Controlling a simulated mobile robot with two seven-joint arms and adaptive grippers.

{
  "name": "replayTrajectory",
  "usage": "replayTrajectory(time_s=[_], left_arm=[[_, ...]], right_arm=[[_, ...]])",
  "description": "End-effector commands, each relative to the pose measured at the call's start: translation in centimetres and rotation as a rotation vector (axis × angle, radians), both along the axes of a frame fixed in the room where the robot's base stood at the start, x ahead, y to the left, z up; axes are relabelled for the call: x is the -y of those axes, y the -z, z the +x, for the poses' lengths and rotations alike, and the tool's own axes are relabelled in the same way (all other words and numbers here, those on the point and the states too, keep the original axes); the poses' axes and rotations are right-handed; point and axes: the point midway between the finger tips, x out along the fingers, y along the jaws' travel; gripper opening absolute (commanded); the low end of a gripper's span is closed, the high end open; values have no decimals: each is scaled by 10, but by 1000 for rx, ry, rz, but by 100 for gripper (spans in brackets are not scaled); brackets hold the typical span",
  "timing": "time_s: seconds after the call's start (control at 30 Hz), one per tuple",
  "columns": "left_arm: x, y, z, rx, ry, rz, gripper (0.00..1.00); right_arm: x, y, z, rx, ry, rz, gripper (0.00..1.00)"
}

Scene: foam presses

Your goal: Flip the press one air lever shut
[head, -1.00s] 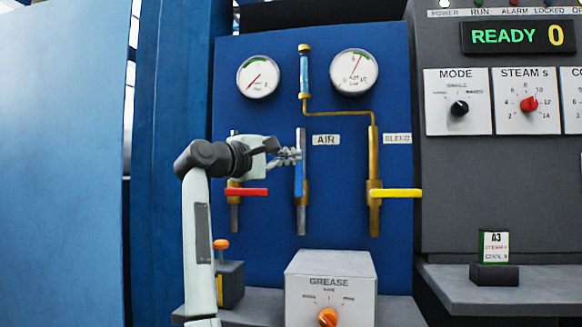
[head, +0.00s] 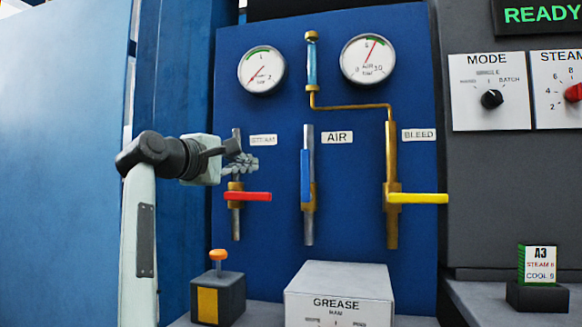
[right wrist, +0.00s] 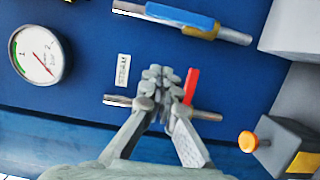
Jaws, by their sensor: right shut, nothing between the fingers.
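The blue air lever (head: 305,176) stands upright, in line with its vertical pipe, under the AIR label (head: 337,137). In the right wrist view the blue lever (right wrist: 180,15) is at the top, lying along its pipe. My right gripper (head: 243,163) is shut and empty, to the left of the blue lever and apart from it. It is in front of the steam pipe, just above the red lever (head: 247,196). In the right wrist view its closed fingers (right wrist: 162,83) cover part of that pipe and the red lever (right wrist: 191,86). My left gripper is not in view.
The yellow bleed lever (head: 418,198) sticks out sideways at the right. Two gauges (head: 261,71) (head: 368,59) are above. An orange-topped box (head: 218,297) and the grease box (head: 338,285) stand below. The blue panel between the air and bleed pipes is clear.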

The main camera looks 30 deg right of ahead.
Motion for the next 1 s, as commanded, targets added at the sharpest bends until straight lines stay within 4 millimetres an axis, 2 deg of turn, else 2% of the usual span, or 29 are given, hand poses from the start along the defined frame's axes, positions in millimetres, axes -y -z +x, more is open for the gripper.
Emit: replayTrajectory(time_s=[0.27,0.37,0.5,0.73,1.0], left_arm=[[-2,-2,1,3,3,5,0],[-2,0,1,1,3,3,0],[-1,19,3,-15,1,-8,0],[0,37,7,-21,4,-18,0],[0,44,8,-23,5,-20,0]], right_arm=[[8,-1,4,-1,2,0,0],[22,-1,9,-1,5,0,0],[48,-2,22,-1,5,-2,0],[92,-2,44,-1,5,-2,0],[113,0,18,0,3,-1,0]])
